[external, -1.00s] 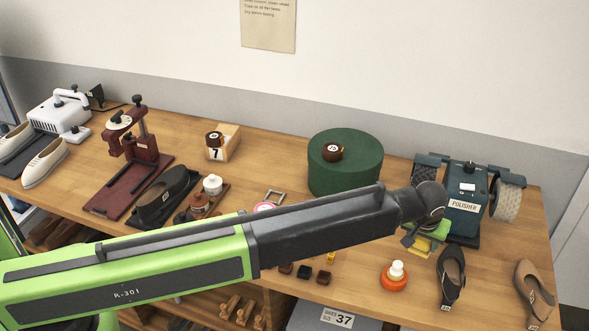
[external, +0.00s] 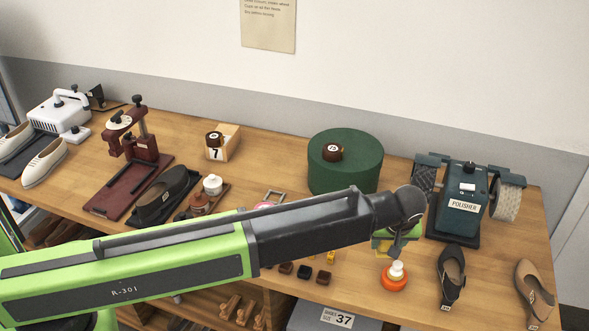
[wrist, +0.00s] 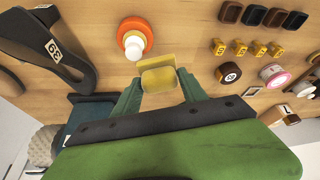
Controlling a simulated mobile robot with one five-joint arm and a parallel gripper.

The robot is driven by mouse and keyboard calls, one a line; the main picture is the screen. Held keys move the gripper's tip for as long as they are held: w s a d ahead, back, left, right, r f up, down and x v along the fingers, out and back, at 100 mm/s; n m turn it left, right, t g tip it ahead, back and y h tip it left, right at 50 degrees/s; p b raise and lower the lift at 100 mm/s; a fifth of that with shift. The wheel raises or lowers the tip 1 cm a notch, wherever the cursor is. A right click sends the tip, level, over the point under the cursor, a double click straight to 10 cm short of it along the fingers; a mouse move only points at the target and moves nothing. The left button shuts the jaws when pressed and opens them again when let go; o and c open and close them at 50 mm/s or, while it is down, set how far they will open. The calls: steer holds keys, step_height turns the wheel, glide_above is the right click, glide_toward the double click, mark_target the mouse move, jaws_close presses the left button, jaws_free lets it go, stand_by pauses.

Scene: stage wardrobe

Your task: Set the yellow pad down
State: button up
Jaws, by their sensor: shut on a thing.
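The yellow pad (wrist: 158,77) is between the two green fingers of my gripper (wrist: 158,88) in the wrist view. My gripper is shut on it. In the external view my gripper (external: 394,246) is over the right part of the workbench, and the pad is mostly hidden by the wrist and fingers. An orange round container with a white knob (external: 394,277) shows just below the gripper; in the wrist view it appears (wrist: 134,38) just beyond the pad. I cannot tell the pad's exact height above the bench.
A green drum (external: 345,163) stands behind my arm. A teal polisher (external: 461,200) stands right of the gripper. A black shoe (external: 451,272) and a tan shoe (external: 533,290) lie at the front right. Small blocks (external: 305,271) lie left of the gripper. Bare wood shows between them.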

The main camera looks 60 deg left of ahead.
steer(key=s+a+n+g, duration=0.3)
steer(key=s+a+n, duration=0.6)
steer(key=s+a, duration=1.55)
steer(key=n+b, duration=0.1)
steer(key=b, duration=0.6)
glide_above(227, 208)
steer(key=d, duration=0.1)
steer(key=shift+g, duration=0.4)
steer(key=f, duration=0.7)
steer(key=shift+w, duration=0.35)
step_height(227, 208, down, 4)
steer(key=b, duration=0.4)
steer(key=shift+f, duration=0.15)
steer(key=shift+d+r, duration=0.1)
steer(key=shift+r, duration=0.15)
steer(key=shift+f, duration=0.2)
steer(key=o, duration=1.5)
steer(key=shift+r, duration=0.1)
